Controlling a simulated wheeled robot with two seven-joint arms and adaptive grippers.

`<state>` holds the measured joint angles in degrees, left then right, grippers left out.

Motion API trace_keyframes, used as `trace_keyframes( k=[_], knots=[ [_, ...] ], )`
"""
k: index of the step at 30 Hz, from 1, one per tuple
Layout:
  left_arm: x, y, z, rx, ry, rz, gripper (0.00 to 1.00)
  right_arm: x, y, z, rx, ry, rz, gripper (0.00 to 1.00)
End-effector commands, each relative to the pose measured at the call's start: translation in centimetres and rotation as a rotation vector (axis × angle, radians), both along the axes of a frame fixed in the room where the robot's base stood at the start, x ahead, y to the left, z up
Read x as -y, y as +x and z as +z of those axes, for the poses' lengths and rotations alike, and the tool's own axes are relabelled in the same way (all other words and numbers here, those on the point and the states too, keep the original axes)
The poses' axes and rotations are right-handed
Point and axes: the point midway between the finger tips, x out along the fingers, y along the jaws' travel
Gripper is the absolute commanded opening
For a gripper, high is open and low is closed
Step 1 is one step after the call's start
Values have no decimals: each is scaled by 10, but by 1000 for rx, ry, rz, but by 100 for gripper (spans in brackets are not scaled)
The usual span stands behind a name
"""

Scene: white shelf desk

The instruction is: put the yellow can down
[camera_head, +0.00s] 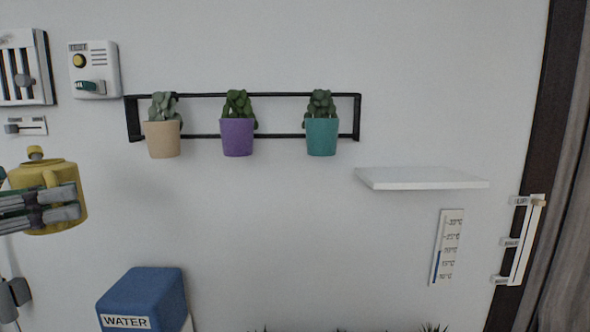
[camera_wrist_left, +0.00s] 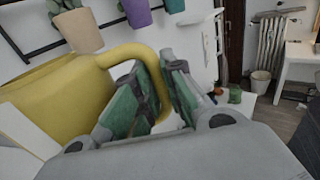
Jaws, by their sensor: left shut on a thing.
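The yellow can (camera_head: 70,172), a watering can with a knob on top, is at the left of the head view. My left gripper (camera_head: 72,203) comes in from the left and is shut on the can's handle. The gripper hides part of the can's lower side. In the left wrist view the yellow can (camera_wrist_left: 60,85) fills the left side, and its curved handle passes between the green-padded fingers of my left gripper (camera_wrist_left: 155,88). The can is held up in front of the wall, and I see no surface touching it. My right gripper is in neither view.
A black wall rack (camera_head: 270,95) holds a beige pot (camera_head: 163,140), a purple pot (camera_head: 237,138) and a teal pot (camera_head: 321,138). A white shelf (camera_head: 420,179) is empty at right. A blue box marked WATER (camera_head: 145,292) stands low at left. Wall between them is clear.

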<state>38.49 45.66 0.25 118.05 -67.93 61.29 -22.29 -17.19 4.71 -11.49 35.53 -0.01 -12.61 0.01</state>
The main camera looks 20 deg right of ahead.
Motion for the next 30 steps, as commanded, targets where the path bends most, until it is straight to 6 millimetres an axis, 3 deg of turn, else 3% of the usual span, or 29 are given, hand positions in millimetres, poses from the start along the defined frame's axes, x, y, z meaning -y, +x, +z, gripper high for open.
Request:
trace_keyframes(
  k=[30],
  knots=[
    [1, 2, -102, -1, 1, 215, 0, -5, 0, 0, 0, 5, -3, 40]
  ],
)
